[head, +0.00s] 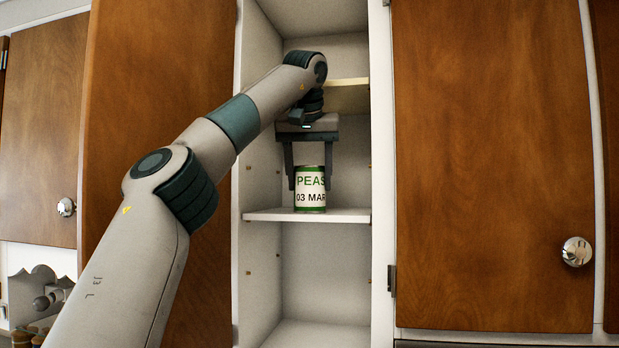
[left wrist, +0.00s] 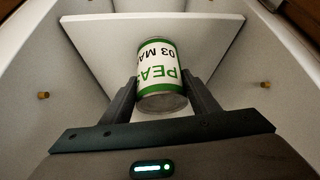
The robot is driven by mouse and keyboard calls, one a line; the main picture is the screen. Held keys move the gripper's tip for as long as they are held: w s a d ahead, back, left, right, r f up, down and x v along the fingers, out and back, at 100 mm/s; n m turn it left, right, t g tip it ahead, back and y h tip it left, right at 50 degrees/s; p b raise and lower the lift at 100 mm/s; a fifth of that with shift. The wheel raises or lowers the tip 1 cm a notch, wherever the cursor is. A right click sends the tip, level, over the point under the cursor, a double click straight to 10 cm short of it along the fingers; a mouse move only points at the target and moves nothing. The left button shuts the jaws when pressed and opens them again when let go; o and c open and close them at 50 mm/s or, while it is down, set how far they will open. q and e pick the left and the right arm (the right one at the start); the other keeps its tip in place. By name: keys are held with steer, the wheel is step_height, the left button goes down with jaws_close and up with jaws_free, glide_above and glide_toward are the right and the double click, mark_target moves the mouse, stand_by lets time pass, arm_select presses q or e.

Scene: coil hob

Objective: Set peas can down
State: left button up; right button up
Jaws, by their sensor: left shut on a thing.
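The peas can (head: 310,189) is white and green, with "PEAS" and "03 MAR" on its label. In the head view it is upright at the middle shelf (head: 345,215) of the open cabinet, its base at the shelf's level near the front edge. My left gripper (head: 311,183) comes down from above and is shut on the can, one finger on each side. The left wrist view also shows the can (left wrist: 160,75) between the two fingers, with the shelf board (left wrist: 100,38) beyond it. I cannot tell whether the base touches the shelf. My right gripper is not in view.
A higher shelf (head: 347,96) is just above and behind my left wrist. The cabinet's side walls stand close on both sides. A closed wooden door (head: 490,160) is at the right. The middle shelf looks clear beside the can.

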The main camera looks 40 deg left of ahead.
arm_select(q)
steer(key=o, duration=1.4)
steer(key=shift+d, duration=0.1)
steer(key=shift+r, duration=0.1)
steer(key=v, duration=1.2)
